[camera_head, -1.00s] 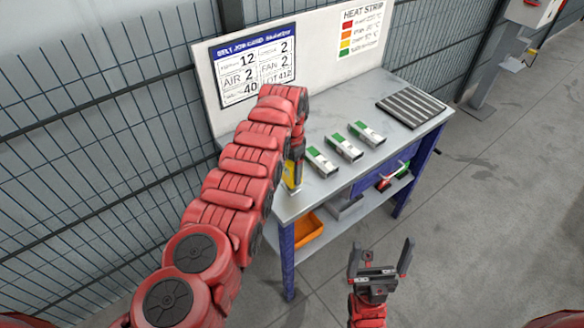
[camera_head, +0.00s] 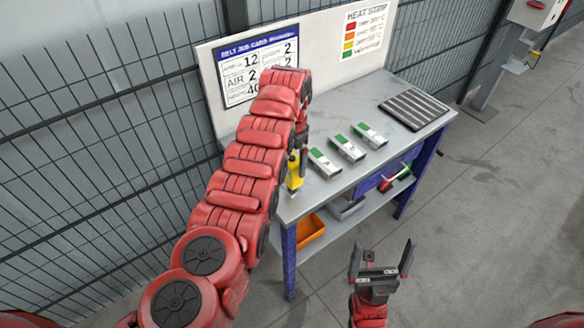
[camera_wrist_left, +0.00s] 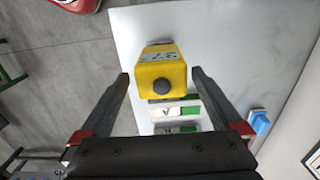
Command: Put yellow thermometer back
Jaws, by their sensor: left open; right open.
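The yellow thermometer (camera_head: 293,172) stands upright near the left front edge of the grey table (camera_head: 330,194). In the left wrist view the yellow thermometer (camera_wrist_left: 160,66) shows from above, with a dark round knob on it. My left gripper (camera_head: 302,140) is mostly hidden by its own arm in the head view, just above and behind the thermometer. In the left wrist view its two fingers (camera_wrist_left: 160,84) are spread on either side of the thermometer, with gaps between. My right gripper (camera_head: 383,262) is open and empty in front of the table, over the floor.
Several white and green blocks (camera_head: 347,150) lie in a row right of the thermometer. A ribbed dark mat (camera_head: 413,108) lies at the table's far right. A board (camera_head: 302,55) stands along the back. An orange bin (camera_head: 309,230) is on the lower shelf.

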